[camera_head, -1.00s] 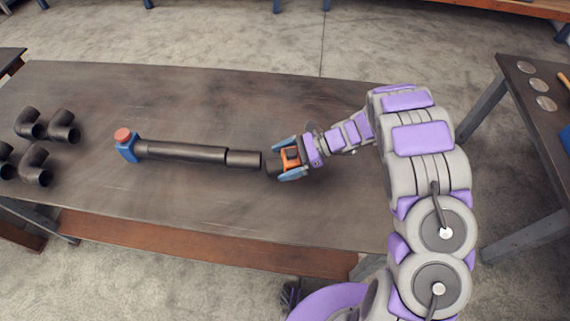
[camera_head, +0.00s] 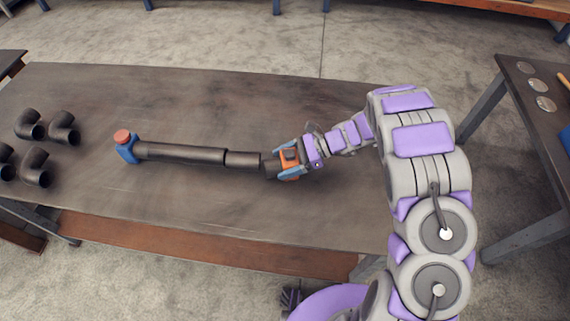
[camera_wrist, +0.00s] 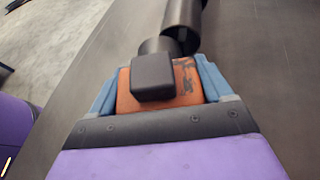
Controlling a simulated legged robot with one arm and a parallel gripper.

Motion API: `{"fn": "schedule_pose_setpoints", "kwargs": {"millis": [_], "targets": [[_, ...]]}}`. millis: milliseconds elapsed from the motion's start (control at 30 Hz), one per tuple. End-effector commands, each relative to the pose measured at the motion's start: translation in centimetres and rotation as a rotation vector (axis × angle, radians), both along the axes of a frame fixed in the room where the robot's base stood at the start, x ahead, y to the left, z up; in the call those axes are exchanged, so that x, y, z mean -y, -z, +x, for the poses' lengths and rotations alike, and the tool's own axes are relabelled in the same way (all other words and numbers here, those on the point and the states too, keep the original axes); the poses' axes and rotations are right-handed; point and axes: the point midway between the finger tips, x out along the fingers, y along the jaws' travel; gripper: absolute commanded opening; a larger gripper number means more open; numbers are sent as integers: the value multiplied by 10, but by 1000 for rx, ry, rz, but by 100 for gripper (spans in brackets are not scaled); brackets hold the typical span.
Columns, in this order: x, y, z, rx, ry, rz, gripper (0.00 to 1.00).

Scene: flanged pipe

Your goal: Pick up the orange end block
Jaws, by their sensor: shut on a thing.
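The orange end block (camera_head: 289,158) sits at the right end of the dark pipe (camera_head: 190,153) on the table. In the wrist view the orange block (camera_wrist: 190,84) shows worn dark marks and a black square knob (camera_wrist: 152,77) on its face. My gripper (camera_head: 290,163) is shut on the orange block, with a blue finger on each side; in the wrist view the fingers (camera_wrist: 158,88) flank it. A short dark pipe stub sticks out from the block towards the pipe. I cannot tell whether stub and pipe are joined.
A blue block with a red top (camera_head: 126,146) is at the pipe's left end. Several dark elbow pipes (camera_head: 62,127) lie at the table's left. The table (camera_head: 210,100) is clear behind and in front of the pipe. Another table (camera_head: 520,135) stands at the right.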

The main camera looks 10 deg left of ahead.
Motion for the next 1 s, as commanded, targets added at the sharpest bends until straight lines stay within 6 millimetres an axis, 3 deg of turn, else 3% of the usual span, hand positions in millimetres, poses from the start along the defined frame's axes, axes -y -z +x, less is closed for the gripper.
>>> {"fn": "schedule_pose_setpoints", "kwargs": {"millis": [167,533,867,1000], "targets": [[0,0,0,0,1,0,0],[-1,-4,0,2,1,2,0],[-1,-41,0,3,1,5,0],[5,-39,-15,-3,2,2,0]]}}
